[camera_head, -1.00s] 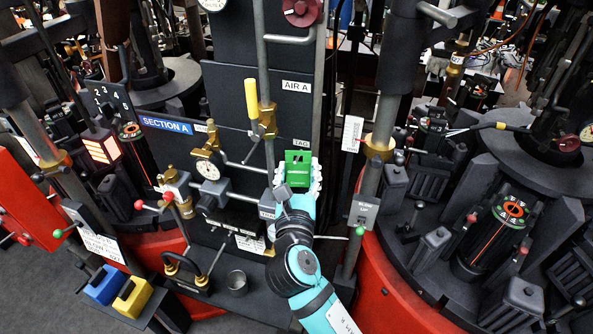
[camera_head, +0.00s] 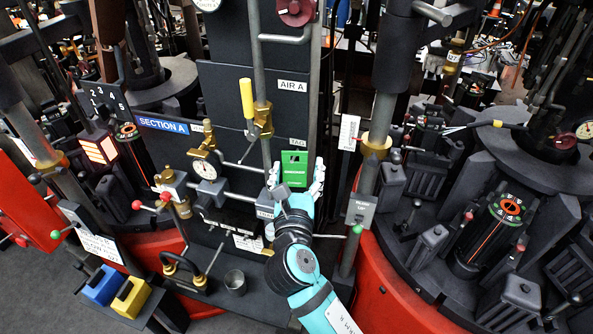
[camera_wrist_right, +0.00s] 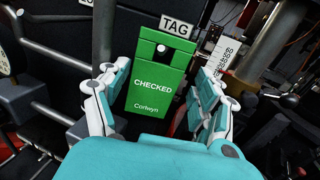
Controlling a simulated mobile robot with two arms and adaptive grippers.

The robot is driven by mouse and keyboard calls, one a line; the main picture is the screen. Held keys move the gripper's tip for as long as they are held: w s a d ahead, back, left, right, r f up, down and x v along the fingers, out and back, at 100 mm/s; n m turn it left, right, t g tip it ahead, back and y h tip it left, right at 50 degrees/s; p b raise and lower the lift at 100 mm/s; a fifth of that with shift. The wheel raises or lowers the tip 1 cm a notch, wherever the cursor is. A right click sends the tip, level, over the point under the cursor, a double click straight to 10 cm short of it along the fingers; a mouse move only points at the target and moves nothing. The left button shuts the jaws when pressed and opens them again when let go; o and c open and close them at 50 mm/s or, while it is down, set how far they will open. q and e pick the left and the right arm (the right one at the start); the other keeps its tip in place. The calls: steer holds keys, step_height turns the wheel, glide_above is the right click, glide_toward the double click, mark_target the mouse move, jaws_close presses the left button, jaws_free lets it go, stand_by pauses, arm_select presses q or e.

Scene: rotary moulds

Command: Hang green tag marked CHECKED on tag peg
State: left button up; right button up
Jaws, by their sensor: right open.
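The green tag marked CHECKED (camera_head: 294,169) hangs upright under the TAG label (camera_head: 298,142) on the dark panel. In the right wrist view the tag (camera_wrist_right: 155,95) shows its CHECKED lettering. A pale peg end (camera_wrist_right: 161,49) shows in the hole near its top. My right gripper (camera_head: 296,180) is in front of the panel at the tag's lower part. In the wrist view its fingers stand open on both sides of the tag (camera_wrist_right: 162,98), with gaps between them and the tag's edges. My left gripper is not in view.
A yellow-handled valve (camera_head: 247,93) and a vertical pipe stand just left of the tag. A white paper tag (camera_head: 349,132) hangs to its right beside a grey post. A gauge (camera_head: 204,170) and red-knobbed levers are at the lower left.

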steer(key=shift+a, duration=0.2)
steer(key=shift+s, duration=0.1)
steer(key=shift+s+a, duration=0.1)
steer(key=shift+s, duration=0.1)
steer(key=s, duration=1.1)
steer(key=shift+s+a, duration=0.15)
steer(key=shift+s, duration=0.05)
